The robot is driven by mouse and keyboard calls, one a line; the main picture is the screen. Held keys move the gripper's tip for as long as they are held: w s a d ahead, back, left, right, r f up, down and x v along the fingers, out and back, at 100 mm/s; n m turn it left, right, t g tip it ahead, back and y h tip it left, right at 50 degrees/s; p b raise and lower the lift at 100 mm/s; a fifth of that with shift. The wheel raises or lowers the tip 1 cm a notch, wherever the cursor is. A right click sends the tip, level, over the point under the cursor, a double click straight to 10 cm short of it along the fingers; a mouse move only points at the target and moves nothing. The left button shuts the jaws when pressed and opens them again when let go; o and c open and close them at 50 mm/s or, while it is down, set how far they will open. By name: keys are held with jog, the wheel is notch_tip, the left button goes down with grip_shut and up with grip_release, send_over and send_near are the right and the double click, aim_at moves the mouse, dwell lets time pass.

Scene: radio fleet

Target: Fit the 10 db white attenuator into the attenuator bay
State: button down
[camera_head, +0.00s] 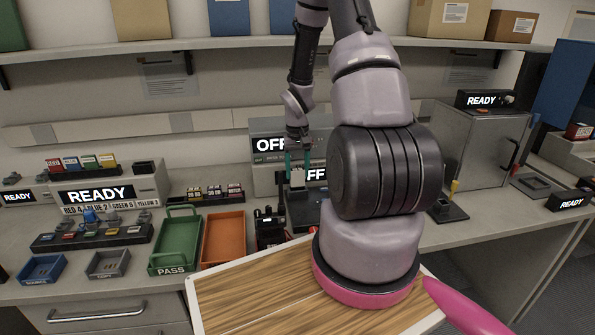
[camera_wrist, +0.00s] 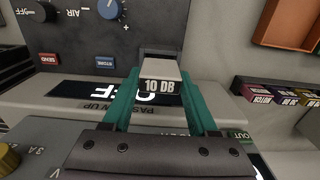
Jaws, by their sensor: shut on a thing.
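The white attenuator (camera_wrist: 160,72), marked 10 DB, is between the teal fingers of my gripper (camera_wrist: 158,90) in the wrist view. My gripper is shut on it. In the head view my gripper (camera_head: 298,164) points down in front of the grey unit with OFF displays (camera_head: 262,145), and the white attenuator (camera_head: 297,178) shows small between the fingers. In the wrist view the attenuator's far end is by a dark panel (camera_wrist: 110,40) with a blue knob and SEND and STORE buttons. I cannot tell which part is the attenuator bay, or whether the attenuator touches anything.
A rack of small labelled blocks (camera_head: 208,196) stands left of my gripper. A green PASS tray (camera_head: 178,240) and an orange tray (camera_head: 223,240) sit at the bench front. A grey READY unit (camera_head: 143,183) is further left. My arm hides part of the bench.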

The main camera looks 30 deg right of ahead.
aim_at(297, 185)
jog(key=shift+f, duration=2.05)
jog(key=shift+c, duration=0.5)
grip_release()
notch_tip(297, 185, up, 11)
jog(key=shift+f, duration=0.15)
